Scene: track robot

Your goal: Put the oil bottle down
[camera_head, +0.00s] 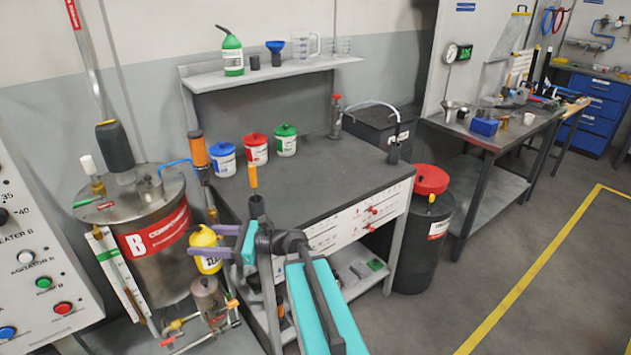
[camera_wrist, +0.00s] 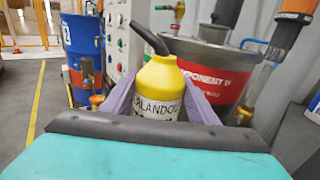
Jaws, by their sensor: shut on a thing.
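The oil bottle is yellow with a white printed label and a dark angled spout. It shows in the head view (camera_head: 206,249) and, close up, in the wrist view (camera_wrist: 160,85). My gripper (camera_head: 209,241) has its purple fingers shut on the bottle's sides, and it also shows in the wrist view (camera_wrist: 158,92). The bottle is upright, held beside the left front of the workbench, in front of the steel tank. Its lower part is partly hidden by my gripper in the wrist view.
The dark workbench top (camera_head: 325,185) has wide free room at its middle. Blue, red and green lidded tubs (camera_head: 256,151) stand along its back. The steel tank (camera_head: 150,250) with a red band is close on the left. A wall shelf (camera_head: 290,72) holds a green bottle (camera_head: 232,55).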

